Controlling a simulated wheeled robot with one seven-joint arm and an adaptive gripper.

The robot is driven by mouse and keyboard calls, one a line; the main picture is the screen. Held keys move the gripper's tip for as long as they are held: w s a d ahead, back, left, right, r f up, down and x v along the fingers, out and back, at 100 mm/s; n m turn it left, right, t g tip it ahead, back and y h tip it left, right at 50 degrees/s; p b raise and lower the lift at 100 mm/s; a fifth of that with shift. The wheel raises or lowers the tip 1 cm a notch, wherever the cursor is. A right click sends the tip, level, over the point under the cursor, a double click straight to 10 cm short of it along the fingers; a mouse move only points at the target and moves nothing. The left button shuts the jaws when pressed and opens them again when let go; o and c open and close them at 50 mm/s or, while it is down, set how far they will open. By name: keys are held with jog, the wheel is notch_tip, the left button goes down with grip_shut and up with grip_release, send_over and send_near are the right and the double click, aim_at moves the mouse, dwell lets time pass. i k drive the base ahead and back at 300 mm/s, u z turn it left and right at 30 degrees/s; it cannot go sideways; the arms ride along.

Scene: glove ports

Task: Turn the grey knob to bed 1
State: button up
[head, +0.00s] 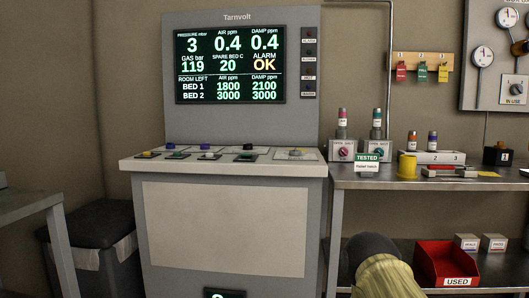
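No knob is clearly marked as the grey one at this size. A knob with a grey-looking top and some yellow (295,153) sits on a pale plate at the right of the console top. A dark knob (516,89) sits on the wall panel above the words "IN USE". The settings around both are too small to read. The screen (230,64) lists bed 1 and bed 2 and shows alarm OK. My gripper is not in view. A rounded dark and beige part at the bottom, right of the console, seems to be my arm.
The console (222,169) carries several coloured controls. On the bench at the right stand two switch boxes (342,150), a "TESTED" sign (368,158), a yellow cup (407,167) and a numbered rack (432,157). A red "USED" bin (446,262) is on the shelf below.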

aim_at(295, 152)
jog(key=u, duration=0.35)
jog(key=k, duration=0.85)
jog(key=u, duration=0.95)
jog(key=i, duration=1.45)
jog(key=z, duration=1.2)
jog(key=i, duration=0.45)
jog(key=z, duration=0.45)
